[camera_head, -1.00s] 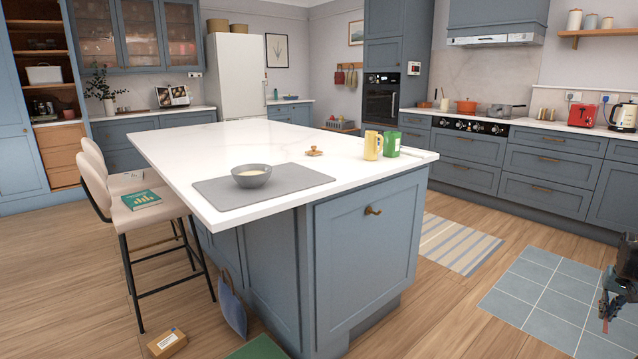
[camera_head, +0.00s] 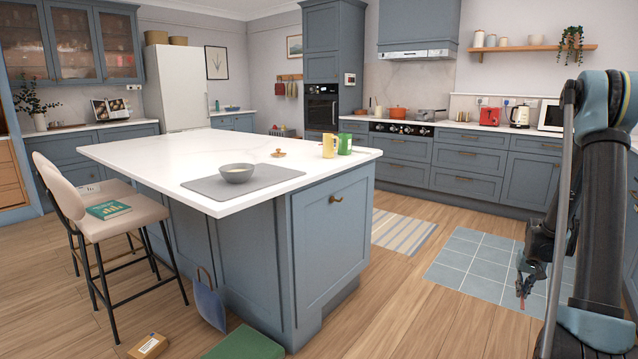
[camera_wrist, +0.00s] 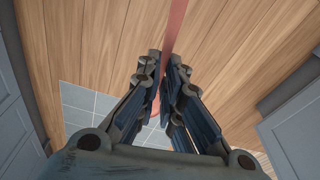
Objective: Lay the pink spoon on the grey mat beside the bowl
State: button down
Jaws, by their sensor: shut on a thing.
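The pink spoon (camera_wrist: 178,25) is held between the fingers of my gripper (camera_wrist: 163,66) in the wrist view. One end reaches up past the fingertips, and the rest is partly hidden by the fingers. In the head view my gripper (camera_head: 526,283) hangs at the right, above the floor and well away from the island; only a small reddish bit of the spoon (camera_head: 522,303) shows below it. The grey mat (camera_head: 205,186) lies on the near part of the white island top. The grey bowl (camera_head: 238,174), with pale contents, stands upright on the mat.
A green box (camera_head: 243,343) and a small carton (camera_head: 148,346) lie on the floor. Floor right of the island is open.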

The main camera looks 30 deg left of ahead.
aim_at(267, 170)
jog(key=u, duration=0.05)
jog(key=k, duration=0.45)
jog(key=u, duration=0.9)
